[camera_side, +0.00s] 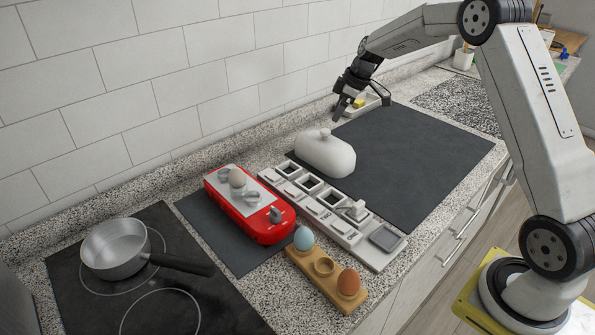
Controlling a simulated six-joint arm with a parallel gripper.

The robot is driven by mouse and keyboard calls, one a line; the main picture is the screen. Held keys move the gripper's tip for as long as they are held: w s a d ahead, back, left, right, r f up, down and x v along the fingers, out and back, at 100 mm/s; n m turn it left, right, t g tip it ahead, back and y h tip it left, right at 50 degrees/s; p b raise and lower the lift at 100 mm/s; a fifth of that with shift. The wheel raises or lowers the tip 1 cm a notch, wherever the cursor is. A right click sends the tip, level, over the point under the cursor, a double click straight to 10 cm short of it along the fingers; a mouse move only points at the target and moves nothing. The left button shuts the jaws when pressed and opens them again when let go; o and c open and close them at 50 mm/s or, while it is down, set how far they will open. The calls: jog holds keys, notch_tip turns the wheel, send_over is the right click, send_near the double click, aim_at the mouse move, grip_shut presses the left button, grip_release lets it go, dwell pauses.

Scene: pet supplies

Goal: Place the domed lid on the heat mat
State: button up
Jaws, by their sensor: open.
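The white domed lid (325,153), with a small knob on top, sits at the left edge of a large dark mat, close to a grey compartment tray. The large dark mat (420,160) lies flat on the counter and looks like the heat mat. A smaller dark mat (228,244) lies under the red appliance. My gripper (362,100) is open above the counter near the wall, behind and to the right of the lid, apart from it. A small white dish (360,106) with a yellow thing in it is partly hidden behind my gripper.
A grey compartment tray (330,212) lies in front of the lid. A red appliance (250,205) holds an egg. A wooden egg holder (325,280) carries a blue and a brown egg. A pan (115,249) stands on the black hob. The large mat's middle and right are clear.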

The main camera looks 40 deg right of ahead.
jog(key=shift+v, duration=2.2)
jog(key=shift+a, duration=0.1)
jog(key=s+a+f+m+h, duration=0.1)
jog(key=s+a+f+m, duration=0.2)
jog(key=s+a, duration=0.6)
jog(key=s+a+f+m+g+h, duration=0.1)
jog(key=s+a+f+m, duration=0.3)
jog(key=s+a, duration=0.5)
jog(key=s+f, duration=0.1)
jog(key=s, duration=0.6)
jog(key=shift+s+a+h, duration=0.4)
